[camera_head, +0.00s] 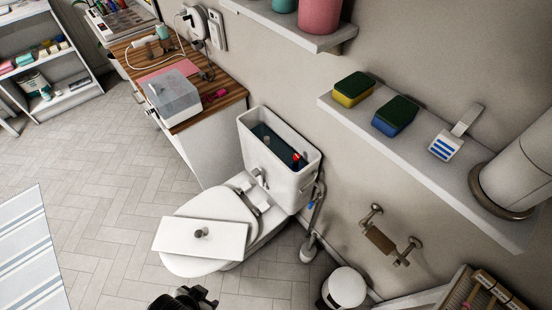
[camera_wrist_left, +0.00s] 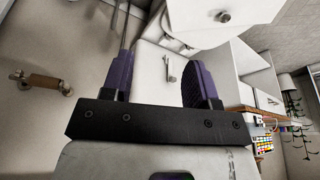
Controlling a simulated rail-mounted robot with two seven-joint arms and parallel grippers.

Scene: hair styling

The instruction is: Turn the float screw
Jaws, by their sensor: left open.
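The toilet tank (camera_head: 251,171) stands open against the wall. Inside it, a small red-topped part (camera_head: 296,157), which looks like the float screw, shows near the right end above dark water. The tank lid (camera_head: 176,239) lies across the closed seat with its round knob up; it also shows in the left wrist view (camera_wrist_left: 190,22). My left gripper (camera_head: 186,297) is in front of the toilet at the bottom edge, apart from the tank. In the left wrist view its purple fingers (camera_wrist_left: 159,82) are spread and empty, with the tank front and flush lever (camera_wrist_left: 169,69) beyond. My right gripper is out of view.
A wall shelf (camera_head: 420,168) with sponges and a brush overhangs to the right of the tank. A wooden-topped cabinet (camera_head: 209,109) with a clear box stands left of it. A paper holder (camera_head: 381,240) and small white bin (camera_head: 346,287) are at lower right.

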